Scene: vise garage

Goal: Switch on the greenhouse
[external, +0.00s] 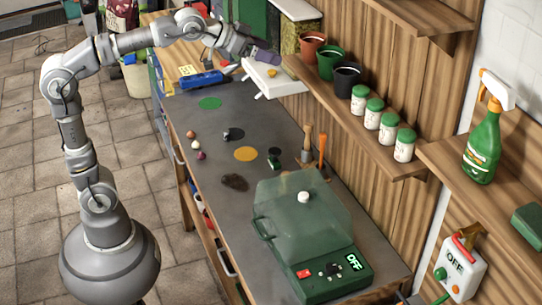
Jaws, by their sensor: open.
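The greenhouse (300,225) stands on the near right end of the workbench. It has a dark green base and a clear greenish lid with a white knob, and the lid is down over the base. Its front panel has a red switch (305,273), several small dark controls and a lit display (352,262) reading OFF.
A wall box (462,268) with a red handle also reads OFF, right of the bench. A shelf with pots (347,78) and several green-lidded jars (388,126) overhangs the bench. A blue tool (200,80), small bulbs and upright handled tools (307,145) are on the bench.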

